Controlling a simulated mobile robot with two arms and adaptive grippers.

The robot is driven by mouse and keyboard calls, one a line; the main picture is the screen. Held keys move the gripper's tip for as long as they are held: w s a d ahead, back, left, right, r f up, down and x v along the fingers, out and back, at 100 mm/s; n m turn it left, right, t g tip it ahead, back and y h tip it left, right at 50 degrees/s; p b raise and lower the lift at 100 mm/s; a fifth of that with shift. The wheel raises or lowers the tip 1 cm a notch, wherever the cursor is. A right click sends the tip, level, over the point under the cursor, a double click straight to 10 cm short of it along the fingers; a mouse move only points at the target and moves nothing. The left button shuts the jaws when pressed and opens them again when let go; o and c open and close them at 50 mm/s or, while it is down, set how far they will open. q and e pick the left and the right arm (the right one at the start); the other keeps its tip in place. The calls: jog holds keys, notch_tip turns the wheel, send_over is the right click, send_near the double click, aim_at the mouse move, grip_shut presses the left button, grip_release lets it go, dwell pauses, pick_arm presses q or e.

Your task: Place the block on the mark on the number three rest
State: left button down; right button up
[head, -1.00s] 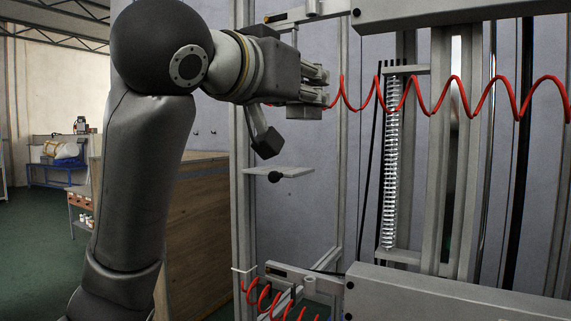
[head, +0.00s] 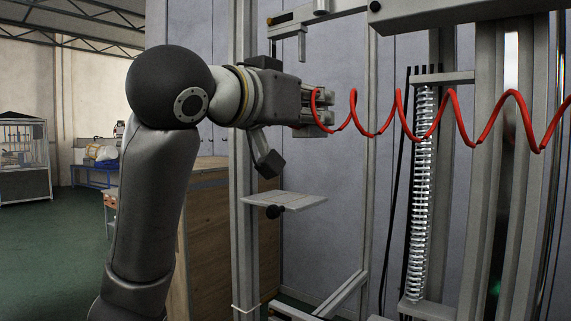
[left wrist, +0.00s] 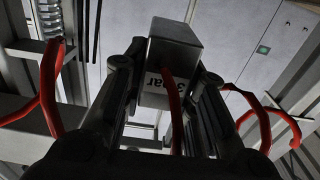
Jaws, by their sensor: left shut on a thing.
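My left gripper (head: 322,108) is shut on a grey block (left wrist: 174,45) with "bar" lettering and a red hose running from it. In the left wrist view the block sits between the two dark fingers. In the head view the fingers largely hide it, and it is held in the air, above and right of a small flat shelf (head: 292,199). This shelf has a black knob at its near edge and an empty top. No number or mark is readable on it, so I cannot tell whether it is the number three rest. My right gripper is out of view.
The red coiled hose (head: 449,119) stretches from the gripper to the right. Grey upright posts (head: 243,190) stand behind the arm. A wooden cabinet (head: 212,240) stands behind my left arm.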

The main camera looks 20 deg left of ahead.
pick_arm(q)
jog(key=w+a+f, duration=0.1)
jog(key=f, duration=0.1)
jog(key=w+a+f+p, duration=0.1)
jog(key=w+a, duration=0.1)
jog(key=w+a+f+p, duration=0.1)
jog(key=f, duration=0.1)
jog(key=shift+w+a+f, duration=0.3)
jog(key=shift+w+f, duration=0.05)
jog(key=shift+w+a+f+p, duration=0.3)
jog(key=shift+w+a+f, duration=0.15)
jog(key=shift+f, duration=0.3)
jog(key=shift+s+d+f+p, duration=0.1)
jog(key=shift+f+p, duration=0.4)
jog(key=shift+f, duration=0.95)
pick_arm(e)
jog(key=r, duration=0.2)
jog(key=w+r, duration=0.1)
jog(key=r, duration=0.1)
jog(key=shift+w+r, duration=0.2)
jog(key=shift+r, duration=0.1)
pick_arm(q)
jog(key=shift+f, duration=0.1)
jog(key=c, duration=1.3)
grip_release()
jog(key=shift+f, duration=0.1)
jog(key=shift+o, duration=0.7)
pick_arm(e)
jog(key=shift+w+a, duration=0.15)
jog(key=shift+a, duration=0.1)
